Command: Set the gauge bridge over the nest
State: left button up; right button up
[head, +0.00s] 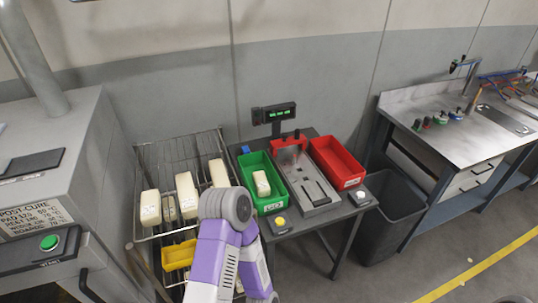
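A grey metal fixture (318,209) stands in the middle of the small dark table. A red part with small upright knobs, which looks like the gauge bridge (288,143), is at the fixture's back end. The nest seems to be the flat area with dark slots (313,190) on the fixture's front half; nothing stands over that area. The bridge's exact contact with the fixture is too small to tell. One purple and white arm of mine rises at the bottom centre, left of the table. Neither gripper shows in the head view.
A green bin (272,207) with a cream block (261,184) is left of the fixture, a red bin (337,162) right. A display (273,113) stands behind. Yellow (280,221) and white (361,195) buttons are at the front. A wire rack (150,152) holds several blocks; a dark waste bin (384,226) stands right.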

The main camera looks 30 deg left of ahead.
aim_at(299, 139)
jog(key=z, duration=1)
jog(key=i, duration=0.75)
jog(key=u, duration=0.45)
